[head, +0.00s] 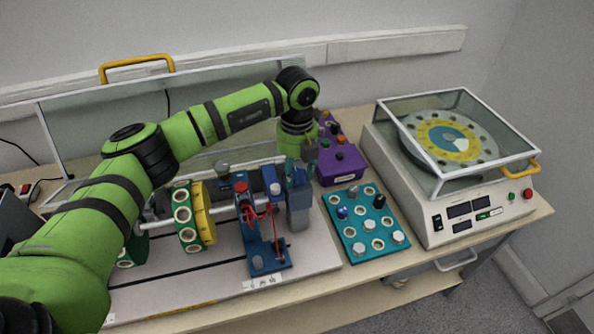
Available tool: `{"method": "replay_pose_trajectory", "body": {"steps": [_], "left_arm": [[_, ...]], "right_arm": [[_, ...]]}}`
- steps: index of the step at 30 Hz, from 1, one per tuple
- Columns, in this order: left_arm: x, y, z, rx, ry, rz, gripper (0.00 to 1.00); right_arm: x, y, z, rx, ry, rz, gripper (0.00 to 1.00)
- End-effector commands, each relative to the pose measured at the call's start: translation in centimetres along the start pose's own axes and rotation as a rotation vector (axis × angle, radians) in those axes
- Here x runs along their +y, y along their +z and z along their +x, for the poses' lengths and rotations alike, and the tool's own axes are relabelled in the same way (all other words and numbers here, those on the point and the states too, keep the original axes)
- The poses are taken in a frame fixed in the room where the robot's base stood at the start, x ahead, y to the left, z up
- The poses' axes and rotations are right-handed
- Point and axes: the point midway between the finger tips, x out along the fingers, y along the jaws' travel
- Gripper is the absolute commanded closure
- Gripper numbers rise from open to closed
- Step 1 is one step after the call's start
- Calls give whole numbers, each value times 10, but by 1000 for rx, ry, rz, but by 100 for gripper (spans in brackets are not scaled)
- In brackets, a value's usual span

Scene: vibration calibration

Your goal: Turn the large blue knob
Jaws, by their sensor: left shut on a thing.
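My left gripper (301,160) points down at the right end of the shaft rig, over a grey-blue block (299,215). Its fingers are shut on a dark blue part at the top of this block, which looks like the large blue knob. The fingers and wrist hide most of it, so its outline and angle are hard to tell. My left arm reaches across the rig from the lower left. My right gripper does not show.
Close on the right are a purple control box (343,170) with small knobs and a teal tray (352,245) of weights and bolts. A balancing machine (450,205) with a clear lid stands farther right. A yellow disc (203,215) sits on the shaft, left of the gripper.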

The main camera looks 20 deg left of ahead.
Motion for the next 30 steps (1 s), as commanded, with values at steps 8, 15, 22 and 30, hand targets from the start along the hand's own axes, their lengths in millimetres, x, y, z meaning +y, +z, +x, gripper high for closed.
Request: {"method": "replay_pose_trajectory", "body": {"steps": [8, 15, 22, 30], "left_arm": [[0, -1, 7, 3, 2, 187, 89], [0, -1, 7, 4, 2, 413, 89], [1, -2, 7, 7, 2, 626, 89], [1, -2, 5, 8, 1, 831, 89]], "right_arm": [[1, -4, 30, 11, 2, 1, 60], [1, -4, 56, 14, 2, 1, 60], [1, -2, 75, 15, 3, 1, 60], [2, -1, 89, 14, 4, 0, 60]]}}
